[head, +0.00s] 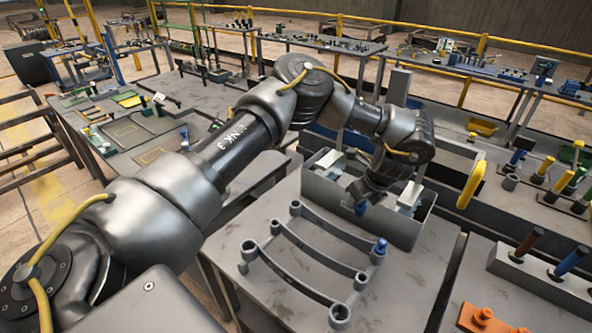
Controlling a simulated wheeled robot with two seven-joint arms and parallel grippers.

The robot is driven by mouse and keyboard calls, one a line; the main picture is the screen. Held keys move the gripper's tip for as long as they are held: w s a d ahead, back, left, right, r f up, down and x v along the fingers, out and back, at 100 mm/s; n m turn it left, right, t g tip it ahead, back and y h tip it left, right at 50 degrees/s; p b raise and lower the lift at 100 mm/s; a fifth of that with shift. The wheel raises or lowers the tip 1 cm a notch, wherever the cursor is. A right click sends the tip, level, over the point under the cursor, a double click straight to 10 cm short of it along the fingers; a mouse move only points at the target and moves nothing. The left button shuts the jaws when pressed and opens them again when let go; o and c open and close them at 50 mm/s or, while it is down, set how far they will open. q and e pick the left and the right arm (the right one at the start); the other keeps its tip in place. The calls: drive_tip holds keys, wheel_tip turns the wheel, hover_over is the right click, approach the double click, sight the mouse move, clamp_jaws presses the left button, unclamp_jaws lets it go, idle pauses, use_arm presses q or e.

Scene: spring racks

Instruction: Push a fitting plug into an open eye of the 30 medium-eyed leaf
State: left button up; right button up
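Several curved grey leaves with a ring-shaped eye at each end lie on the grey table in the middle: a back leaf (335,232), a middle leaf (315,252) and a front leaf (296,286). No number is readable on them. A blue plug (380,246) stands in the right eye of the back leaf. The other visible eyes look open. My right gripper is not in view.
An open grey bin (420,226) with pale blocks stands behind the leaves. At right are a grey block (540,284) with brown and blue plugs, an orange part (487,321), and yellow and green plugs (542,170). Bare tabletop lies left of the bin.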

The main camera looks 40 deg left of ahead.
use_arm(q)
drive_tip(key=a+f+m+t+h+p, duration=0.1)
drive_tip(key=a+m, duration=0.4)
drive_tip(key=a, duration=0.5)
drive_tip(key=a+f+m+t+h+p, duration=0.1)
drive_tip(key=a+m, duration=0.4)
drive_tip(key=a, duration=0.6)
wheel_tip(320, 180, down, 2)
drive_tip(key=shift+a+f+t+h+p, duration=0.1)
drive_tip(key=shift+a+t+h+p, duration=0.3)
drive_tip(key=shift+p, duration=0.75)
drive_tip(key=shift+d, duration=0.1)
drive_tip(key=shift+m, duration=0.5)
drive_tip(key=shift+w+f+b, duration=0.15)
drive_tip(key=shift+f+b, duration=1.05)
drive_tip(key=shift+b, duration=0.3)
drive_tip(key=shift+w+f+b, duration=0.15)
drive_tip(key=shift+f+b, duration=1.05)
drive_tip(key=shift+b, duration=0.3)
drive_tip(key=shift+f+b, duration=1)
drive_tip(key=shift+f, duration=0.2)
drive_tip(key=o, duration=1.4)
drive_tip(key=shift+o, duration=0.2)
